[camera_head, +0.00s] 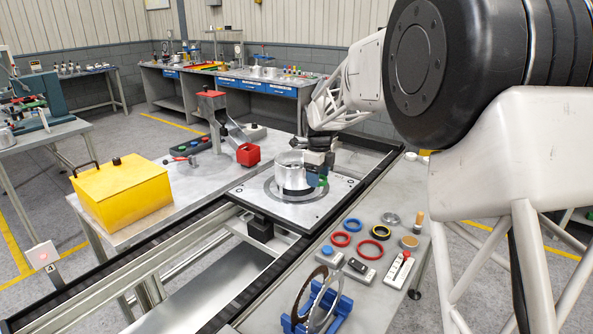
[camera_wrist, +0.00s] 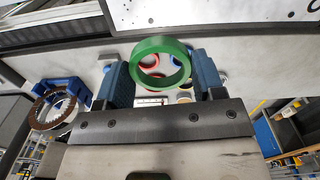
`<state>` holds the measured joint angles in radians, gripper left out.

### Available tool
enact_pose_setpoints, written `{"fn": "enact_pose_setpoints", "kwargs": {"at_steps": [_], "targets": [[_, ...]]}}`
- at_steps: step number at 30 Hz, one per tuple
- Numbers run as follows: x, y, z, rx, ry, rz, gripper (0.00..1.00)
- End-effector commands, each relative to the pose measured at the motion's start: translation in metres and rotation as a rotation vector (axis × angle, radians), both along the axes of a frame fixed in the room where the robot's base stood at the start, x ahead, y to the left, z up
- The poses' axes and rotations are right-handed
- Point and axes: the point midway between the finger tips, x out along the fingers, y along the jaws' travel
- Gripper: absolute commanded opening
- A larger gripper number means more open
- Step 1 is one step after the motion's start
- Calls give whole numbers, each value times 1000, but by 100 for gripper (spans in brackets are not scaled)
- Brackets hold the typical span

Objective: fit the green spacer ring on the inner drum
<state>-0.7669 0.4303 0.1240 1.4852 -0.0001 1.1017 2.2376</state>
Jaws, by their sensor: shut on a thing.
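My gripper (camera_head: 316,178) is shut on the green spacer ring (camera_wrist: 161,43), which stands between its two blue fingers in the wrist view. In the head view only a small green part of the ring (camera_head: 323,181) shows, beside the fingers. The silver drum (camera_head: 289,173) stands upright on the pallet plate (camera_head: 318,211), with a dark band at its foot. My gripper is at the drum's right side in the head view and partly covers it. I cannot tell whether the ring touches the drum. The drum is not clearly seen in the wrist view.
Blue, red and black-yellow rings (camera_head: 380,232) lie on the front bench with small parts. A blue stand (camera_head: 322,308) there holds discs. Dark conveyor rails (camera_head: 182,235) run alongside.

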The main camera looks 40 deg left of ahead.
Motion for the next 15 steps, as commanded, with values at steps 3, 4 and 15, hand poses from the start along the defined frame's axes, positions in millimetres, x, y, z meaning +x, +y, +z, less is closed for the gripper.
{"fn": "enact_pose_setpoints", "kwargs": {"at_steps": [3,4,15], "targets": [[-4,23,11,1,-1,2,40],[-5,28,13,0,-1,2,40],[-9,46,23,0,0,0,40]]}}
